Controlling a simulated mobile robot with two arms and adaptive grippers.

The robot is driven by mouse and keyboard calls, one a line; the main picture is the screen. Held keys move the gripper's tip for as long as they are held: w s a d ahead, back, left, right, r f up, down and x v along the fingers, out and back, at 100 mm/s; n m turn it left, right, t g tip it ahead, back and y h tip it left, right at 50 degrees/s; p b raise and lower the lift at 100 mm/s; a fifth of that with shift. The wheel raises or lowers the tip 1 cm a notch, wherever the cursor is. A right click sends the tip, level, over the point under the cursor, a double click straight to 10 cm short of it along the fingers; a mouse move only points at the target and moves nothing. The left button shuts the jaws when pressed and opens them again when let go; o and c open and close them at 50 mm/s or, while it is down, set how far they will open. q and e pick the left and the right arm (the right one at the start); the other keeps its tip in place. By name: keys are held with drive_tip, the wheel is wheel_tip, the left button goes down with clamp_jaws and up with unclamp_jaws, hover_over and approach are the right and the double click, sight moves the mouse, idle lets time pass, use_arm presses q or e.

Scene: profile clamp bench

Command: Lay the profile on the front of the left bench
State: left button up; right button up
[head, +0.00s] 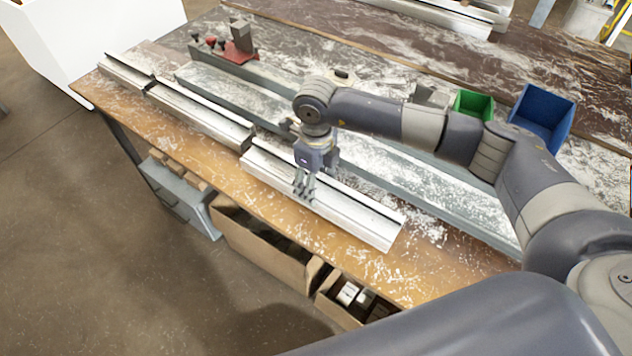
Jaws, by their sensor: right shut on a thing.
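A long silver profile (352,218) lies along the front edge of the wooden bench (425,270), at the middle of the head view. My right gripper (304,192) points down over the profile's middle and is shut on it; the fingers hide a small part of it. I cannot tell whether the profile touches the bench top or is slightly above it. My left gripper is not in view.
More profile lengths (200,118) lie in line to the left along the front edge. Behind are a grey rail, a red clamp (240,52), a green bin (473,104) and a blue bin (543,115). Boxes (262,250) stand below the bench. White shavings cover the top.

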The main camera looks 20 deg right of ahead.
drive_tip(key=shift+f, duration=0.4)
drive_tip(key=shift+w+f, duration=0.1)
drive_tip(key=shift+f, duration=0.15)
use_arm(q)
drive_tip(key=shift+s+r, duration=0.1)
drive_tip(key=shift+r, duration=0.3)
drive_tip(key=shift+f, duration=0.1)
use_arm(e)
drive_tip(key=shift+f, duration=0.1)
drive_tip(key=o, duration=1.5)
drive_tip(key=shift+f, duration=0.1)
